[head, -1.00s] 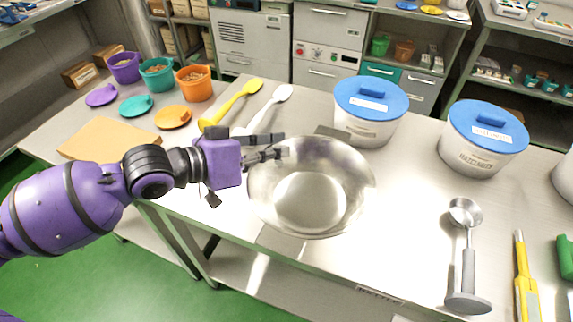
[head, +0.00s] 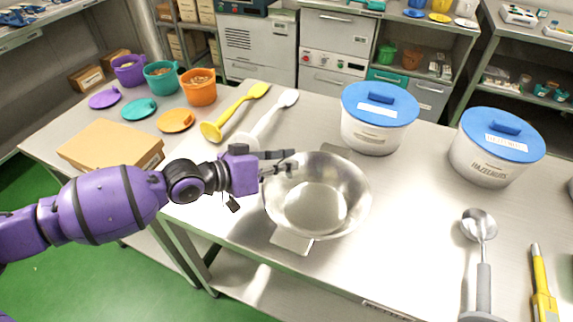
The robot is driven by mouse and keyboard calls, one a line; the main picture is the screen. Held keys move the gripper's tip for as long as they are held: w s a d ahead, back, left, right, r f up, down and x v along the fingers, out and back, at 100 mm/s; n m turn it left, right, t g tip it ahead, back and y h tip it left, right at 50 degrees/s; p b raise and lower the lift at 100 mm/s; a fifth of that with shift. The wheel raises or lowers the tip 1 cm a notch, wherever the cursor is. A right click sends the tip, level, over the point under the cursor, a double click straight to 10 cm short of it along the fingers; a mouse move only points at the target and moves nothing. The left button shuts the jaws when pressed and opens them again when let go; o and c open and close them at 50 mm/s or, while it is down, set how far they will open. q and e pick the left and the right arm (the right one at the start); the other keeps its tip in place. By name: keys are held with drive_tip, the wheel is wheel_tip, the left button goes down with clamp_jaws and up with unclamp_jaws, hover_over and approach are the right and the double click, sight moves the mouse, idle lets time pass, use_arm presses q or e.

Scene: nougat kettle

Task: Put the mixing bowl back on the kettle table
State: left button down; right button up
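The mixing bowl (head: 318,197) is a wide, shiny steel bowl, upright and near the front edge of the steel table (head: 400,215). It covers most of a flat grey plate (head: 292,241), whose ends show in front of it and behind it. I cannot tell whether the bowl rests on the plate or is held just above it. My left gripper (head: 284,162) is at the bowl's back left rim, with its fingers on the rim; it appears shut on it. The exact contact is small and partly hidden. My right gripper is not in view.
Two white tubs with blue lids (head: 380,118) (head: 495,148) stand behind and right. A yellow spoon (head: 235,112) and a white spoon (head: 270,115) lie behind the gripper. A cardboard-coloured box (head: 110,145) and coloured pots (head: 199,88) are left. A metal scoop (head: 480,250) lies right.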

use_arm(q)
drive_tip(key=shift+r, duration=0.1)
drive_tip(key=c, duration=2)
unclamp_jaws()
drive_tip(key=shift+f, duration=0.2)
